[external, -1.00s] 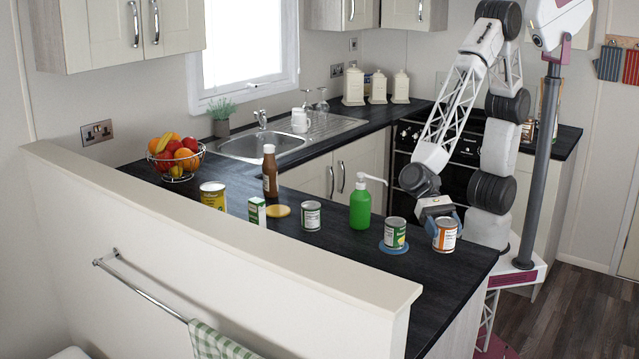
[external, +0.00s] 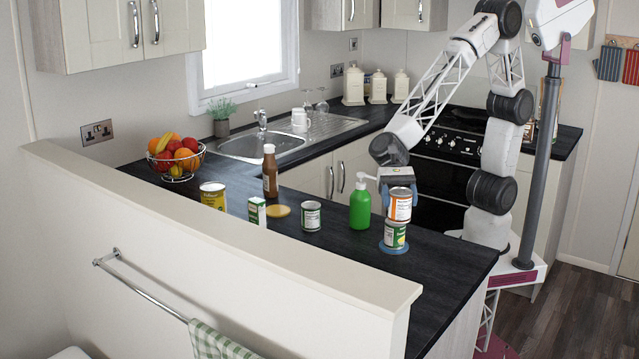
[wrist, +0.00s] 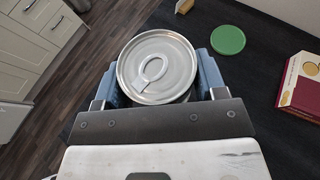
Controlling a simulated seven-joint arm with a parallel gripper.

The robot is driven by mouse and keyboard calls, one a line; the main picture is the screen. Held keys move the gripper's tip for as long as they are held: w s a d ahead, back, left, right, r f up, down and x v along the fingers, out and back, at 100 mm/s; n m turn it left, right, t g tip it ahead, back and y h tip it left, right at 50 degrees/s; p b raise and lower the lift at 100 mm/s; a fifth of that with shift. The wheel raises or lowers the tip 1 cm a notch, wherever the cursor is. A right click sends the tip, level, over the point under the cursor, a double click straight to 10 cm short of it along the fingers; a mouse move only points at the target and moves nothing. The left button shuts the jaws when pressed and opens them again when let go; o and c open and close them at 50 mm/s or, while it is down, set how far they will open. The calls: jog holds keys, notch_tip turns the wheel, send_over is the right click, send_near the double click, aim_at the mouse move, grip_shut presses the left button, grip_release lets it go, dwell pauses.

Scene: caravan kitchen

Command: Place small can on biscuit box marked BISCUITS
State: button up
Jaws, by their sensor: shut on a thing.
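My gripper (external: 399,190) is shut on a small can with an orange and white label (external: 399,207), held upright. In the wrist view the can's silver ring-pull lid (wrist: 157,66) sits between the two blue fingers. In the external view the held can shows just over a green-labelled can (external: 395,235) on a blue disc; I cannot tell whether they touch. A red and yellow box (wrist: 301,84) lies at the right of the wrist view, cut by the edge. No BISCUITS lettering is readable, and I cannot make this box out in the external view.
A green pump bottle (external: 360,208) stands just left of the held can. A white-labelled can (external: 311,216), a small carton (external: 257,211), a brown bottle (external: 270,172) and a yellow can (external: 213,196) stand farther left. A green disc (wrist: 228,40) lies near the box.

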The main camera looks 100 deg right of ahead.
jog(key=w+d+m+t+h, duration=0.1)
jog(key=w+d+m+t, duration=0.1)
jog(key=w+d, duration=0.45)
jog(key=w+d+m+t, duration=0.2)
jog(key=w+d, duration=0.1)
jog(key=w, duration=0.7)
notch_tip(320, 180, down, 5)
jog(key=shift+d+f, duration=0.1)
jog(key=shift+d, duration=0.05)
jog(key=w+a, duration=0.2)
jog(key=w, duration=0.2)
jog(key=w+a+f, duration=0.1)
jog(key=w+a, duration=0.1)
jog(key=w, duration=0.3)
jog(key=w+a, duration=0.3)
jog(key=w, duration=0.2)
jog(key=shift+w+f, duration=0.2)
jog(key=shift+f, duration=1.8)
jog(key=shift+f, duration=0.1)
